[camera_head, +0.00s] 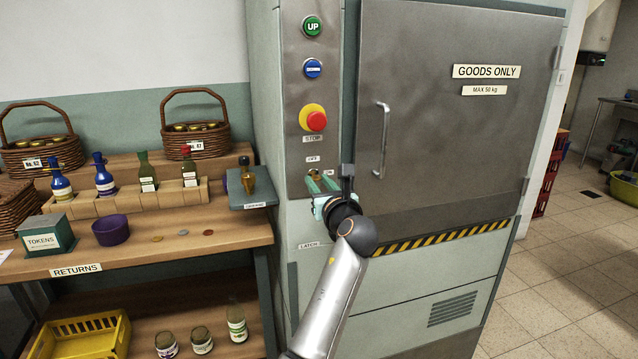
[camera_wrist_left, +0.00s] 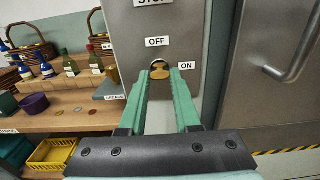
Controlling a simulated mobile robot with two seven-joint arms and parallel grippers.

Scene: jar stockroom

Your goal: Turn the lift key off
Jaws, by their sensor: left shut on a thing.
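The brass lift key (camera_head: 316,175) sits in its lock on the lift's steel control panel (camera_head: 310,100), below the red STOP button. In the left wrist view the key (camera_wrist_left: 160,71) is between the tips of my left gripper (camera_wrist_left: 160,76), which is shut on it. An OFF label (camera_wrist_left: 157,42) is above the lock and an ON label (camera_wrist_left: 187,66) is to its right. The fingers partly cover the key, and I cannot tell for sure which label it points to. In the head view my left gripper (camera_head: 322,182) is at the panel. My right gripper is not in view.
The lift door (camera_head: 440,120), with its vertical handle (camera_head: 382,140), is closed to the right of the key. Left of the panel, a wooden shelf (camera_head: 190,245) holds bottles, baskets and a purple bowl (camera_head: 110,231). A small grey ledge (camera_head: 252,199) with an amber bottle is close by.

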